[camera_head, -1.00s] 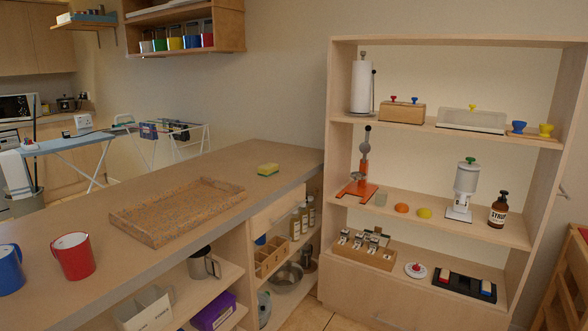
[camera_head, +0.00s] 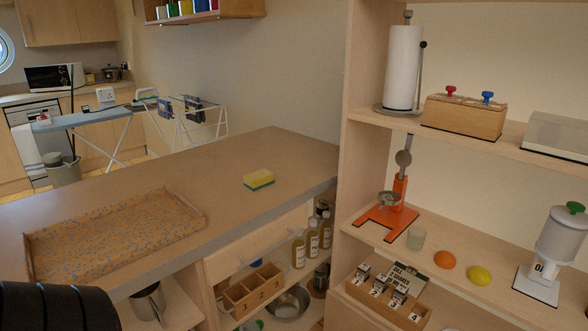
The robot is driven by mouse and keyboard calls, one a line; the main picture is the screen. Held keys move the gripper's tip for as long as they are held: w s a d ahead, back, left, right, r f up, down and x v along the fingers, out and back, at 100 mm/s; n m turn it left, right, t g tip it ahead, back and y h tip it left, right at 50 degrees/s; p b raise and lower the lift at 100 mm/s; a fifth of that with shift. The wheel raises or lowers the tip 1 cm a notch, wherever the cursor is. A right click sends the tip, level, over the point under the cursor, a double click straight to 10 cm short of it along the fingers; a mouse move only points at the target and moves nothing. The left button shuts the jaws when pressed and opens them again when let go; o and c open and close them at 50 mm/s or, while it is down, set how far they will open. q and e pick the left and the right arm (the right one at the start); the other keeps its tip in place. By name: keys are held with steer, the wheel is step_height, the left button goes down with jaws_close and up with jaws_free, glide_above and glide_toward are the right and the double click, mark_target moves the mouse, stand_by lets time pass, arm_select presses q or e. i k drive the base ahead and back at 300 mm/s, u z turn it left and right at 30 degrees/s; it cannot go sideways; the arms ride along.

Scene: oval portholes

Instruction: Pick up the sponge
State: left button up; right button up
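The sponge (camera_head: 258,179) is a small yellow block with a green underside. It lies flat on the wooden counter (camera_head: 215,165), toward the counter's far right end and apart from the tray. A dark, ribbed cylindrical part of my own body shows at the bottom left corner. Neither gripper shows in the head view.
A speckled cork-like tray (camera_head: 115,235) lies on the counter left of the sponge. An open shelf unit (camera_head: 350,130) rises at the right, holding a paper towel roll (camera_head: 403,68) and an orange press (camera_head: 386,215). The counter around the sponge is clear.

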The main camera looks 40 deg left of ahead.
mark_target(260, 179)
steer(key=u, duration=0.8)
steer(key=i, duration=1.3)
steer(key=u, duration=1.1)
